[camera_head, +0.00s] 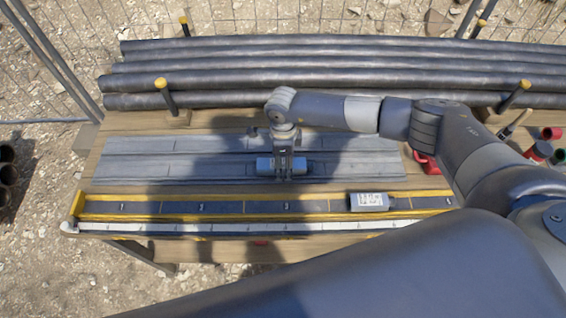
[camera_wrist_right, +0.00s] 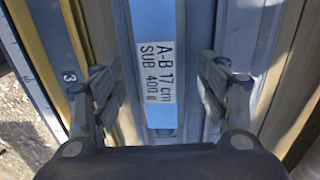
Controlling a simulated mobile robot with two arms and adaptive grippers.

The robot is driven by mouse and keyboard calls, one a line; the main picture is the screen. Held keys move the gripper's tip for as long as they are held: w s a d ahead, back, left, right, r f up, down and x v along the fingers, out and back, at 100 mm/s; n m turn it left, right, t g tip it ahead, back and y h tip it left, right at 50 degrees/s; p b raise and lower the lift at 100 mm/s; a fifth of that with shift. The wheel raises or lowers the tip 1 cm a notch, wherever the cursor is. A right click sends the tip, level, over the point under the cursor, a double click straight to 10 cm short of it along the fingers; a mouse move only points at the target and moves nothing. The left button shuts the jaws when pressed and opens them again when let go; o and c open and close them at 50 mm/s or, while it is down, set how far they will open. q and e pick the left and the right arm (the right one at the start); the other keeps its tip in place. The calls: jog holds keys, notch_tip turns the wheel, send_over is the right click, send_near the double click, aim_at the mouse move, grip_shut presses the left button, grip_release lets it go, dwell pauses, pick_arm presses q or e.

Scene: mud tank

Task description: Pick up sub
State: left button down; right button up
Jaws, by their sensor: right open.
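The sub (camera_head: 264,166) is a short grey-blue cylinder lying on the grey ribbed rack in the middle of the table. In the right wrist view the sub (camera_wrist_right: 160,70) carries a white label reading "A-B 17 cm SUB 400 g". My right gripper (camera_head: 284,177) points down over the sub. In the wrist view its two fingers stand open on either side of the sub, with a gap showing on each side. In the head view the fingers hide part of the sub. My left gripper is not in view.
A yellow-edged numbered trough (camera_head: 230,208) runs along the front, with another labelled grey cylinder (camera_head: 368,202) lying in it. Long dark pipes (camera_head: 230,82) lie behind the rack, held by yellow-capped posts. Red and green items (camera_head: 541,150) stand at the right.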

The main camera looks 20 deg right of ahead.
jog(key=c, duration=1.5)
jog(key=shift+w, duration=0.1)
